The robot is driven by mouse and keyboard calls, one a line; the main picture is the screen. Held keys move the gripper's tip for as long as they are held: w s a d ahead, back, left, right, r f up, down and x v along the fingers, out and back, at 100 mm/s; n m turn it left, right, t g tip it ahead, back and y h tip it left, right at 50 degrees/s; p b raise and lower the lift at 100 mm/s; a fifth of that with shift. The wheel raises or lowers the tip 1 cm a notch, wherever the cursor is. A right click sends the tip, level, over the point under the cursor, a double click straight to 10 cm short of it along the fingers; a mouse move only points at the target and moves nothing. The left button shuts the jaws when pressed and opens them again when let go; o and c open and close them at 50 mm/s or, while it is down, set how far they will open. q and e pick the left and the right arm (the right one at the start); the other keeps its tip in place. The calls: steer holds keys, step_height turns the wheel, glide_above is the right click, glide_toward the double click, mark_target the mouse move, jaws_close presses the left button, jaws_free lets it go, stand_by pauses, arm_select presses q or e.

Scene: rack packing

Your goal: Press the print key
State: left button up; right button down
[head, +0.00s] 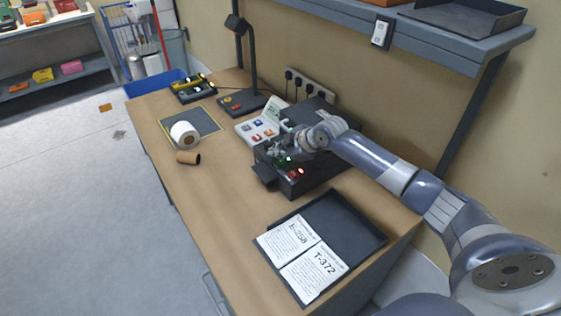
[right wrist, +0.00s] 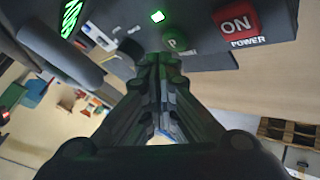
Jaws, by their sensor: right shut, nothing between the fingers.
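The black label printer (head: 318,178) stands on the wooden desk, its key panel facing the front. The green print key, marked P (right wrist: 173,42), shows just beyond my fingertips in the right wrist view. A red ON power key (right wrist: 240,25) is to its right, and a small lit green lamp (right wrist: 157,16) is above left. My right gripper (right wrist: 159,62) is shut and empty, its tips pointing at the panel close to the print key; I cannot tell whether they touch it. In the head view, my right gripper (head: 276,153) is at the printer's front. My left gripper is not in view.
A black tray (head: 357,228) with two printed sheets (head: 312,272) lies right of the printer. A white roll (head: 184,134) and a brown tube (head: 188,158) lie to the left. A shelf (head: 455,45) overhangs the desk.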

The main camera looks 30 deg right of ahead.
mark_target(279, 163)
steer(key=shift+f, duration=0.15)
stand_by(0.6)
steer(key=shift+f, duration=0.3)
steer(key=shift+f+b, duration=0.45)
stand_by(0.8)
steer(key=shift+r+p, duration=0.7)
steer(key=shift+r, duration=0.15)
steer(key=shift+r, duration=0.15)
step_height(279, 163, up, 5)
steer(key=p, duration=0.4)
